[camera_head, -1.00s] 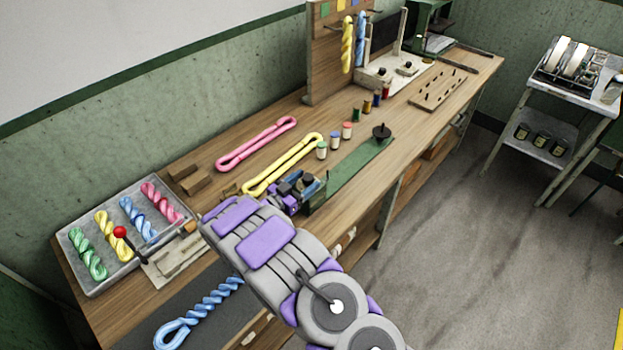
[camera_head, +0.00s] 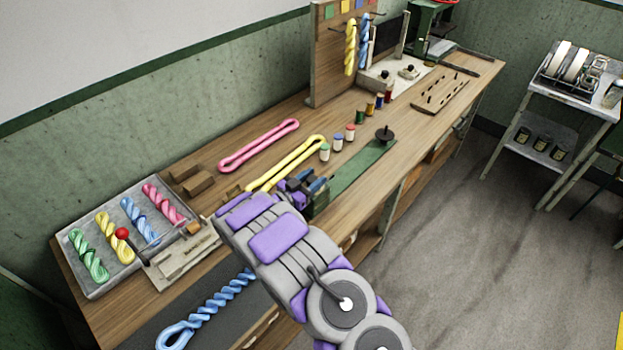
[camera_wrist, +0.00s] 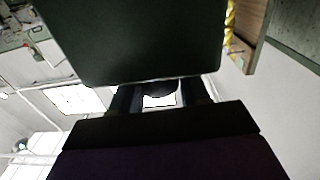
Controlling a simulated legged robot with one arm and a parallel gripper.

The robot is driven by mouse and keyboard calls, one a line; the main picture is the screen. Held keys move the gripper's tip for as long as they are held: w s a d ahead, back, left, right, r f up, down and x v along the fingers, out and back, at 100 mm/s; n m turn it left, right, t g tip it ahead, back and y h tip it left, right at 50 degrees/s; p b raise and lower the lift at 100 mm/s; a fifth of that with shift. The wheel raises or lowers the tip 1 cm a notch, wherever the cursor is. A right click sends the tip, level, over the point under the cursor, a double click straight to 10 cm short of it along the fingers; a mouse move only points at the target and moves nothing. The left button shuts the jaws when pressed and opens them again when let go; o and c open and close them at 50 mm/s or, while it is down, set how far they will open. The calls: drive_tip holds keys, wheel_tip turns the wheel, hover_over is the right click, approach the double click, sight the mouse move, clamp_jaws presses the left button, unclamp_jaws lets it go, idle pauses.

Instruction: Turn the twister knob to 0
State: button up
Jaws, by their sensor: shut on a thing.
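The twister is a green device on the bench, with a long green bed (camera_head: 362,166), a dark post (camera_head: 384,136) at its far end and a green block (camera_head: 320,206) at its near end. My gripper (camera_head: 306,184) is at this block. In the wrist view the dark green housing (camera_wrist: 135,40) fills the upper middle. Below its edge, a dark rounded knob (camera_wrist: 158,90) sits between the two dark fingers of my gripper (camera_wrist: 160,97), which is shut on it. The knob's markings and pointer are hidden, so its setting cannot be read.
A grey tray (camera_head: 92,292) with several coloured skeins is at the left. A red-balled lever (camera_head: 122,234) stands by it.

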drive_tip(key=shift+a, duration=0.25)
drive_tip(key=shift+c, duration=0.7)
drive_tip(key=shift+d, duration=0.15)
drive_tip(key=shift+c, duration=0.4)
drive_tip(key=shift+n+t+y, duration=0.3)
drive_tip(key=shift+t+y, duration=0.1)
drive_tip(key=shift+y, duration=0.1)
